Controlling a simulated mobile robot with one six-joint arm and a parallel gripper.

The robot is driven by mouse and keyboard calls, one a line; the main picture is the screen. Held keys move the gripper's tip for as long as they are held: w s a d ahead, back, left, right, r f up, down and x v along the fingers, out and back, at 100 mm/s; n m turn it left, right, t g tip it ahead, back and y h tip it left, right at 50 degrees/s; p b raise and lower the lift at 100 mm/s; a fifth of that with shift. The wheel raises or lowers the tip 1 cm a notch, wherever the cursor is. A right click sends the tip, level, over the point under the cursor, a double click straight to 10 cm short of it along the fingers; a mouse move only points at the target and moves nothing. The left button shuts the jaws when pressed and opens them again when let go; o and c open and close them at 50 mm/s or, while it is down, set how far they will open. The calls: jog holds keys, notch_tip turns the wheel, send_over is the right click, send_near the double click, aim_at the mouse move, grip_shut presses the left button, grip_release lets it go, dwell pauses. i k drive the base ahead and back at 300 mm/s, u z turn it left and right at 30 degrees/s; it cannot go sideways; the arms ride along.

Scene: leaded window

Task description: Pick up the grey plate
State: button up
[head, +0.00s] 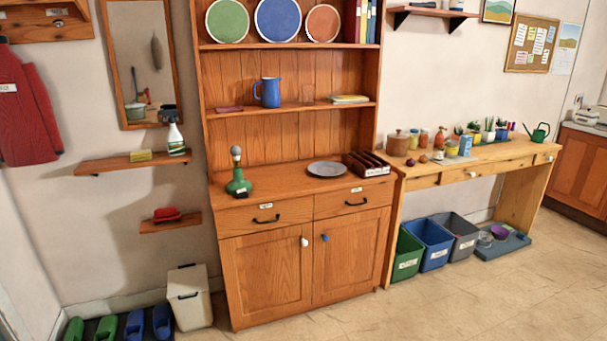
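The grey plate (327,169) lies flat on the counter of the wooden dresser (275,185), right of the middle. It is round and looks empty. Nothing covers it. My gripper is not in view, so its state and its distance from the plate do not show.
A dark divided tray (367,164) stands close to the plate's right. A green lamp-like object (238,178) stands left on the counter. A shelf (290,109) with a blue jug (267,92) overhangs behind. The counter between lamp and plate is clear, as is the floor (430,310) in front.

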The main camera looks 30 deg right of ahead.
aim_at(321, 168)
jog(key=u, duration=0.15)
jog(key=i, duration=1)
jog(key=u, duration=0.1)
jog(key=k, duration=0.9)
jog(key=z, duration=0.2)
jog(key=i, duration=0.4)
jog(key=u, duration=0.1)
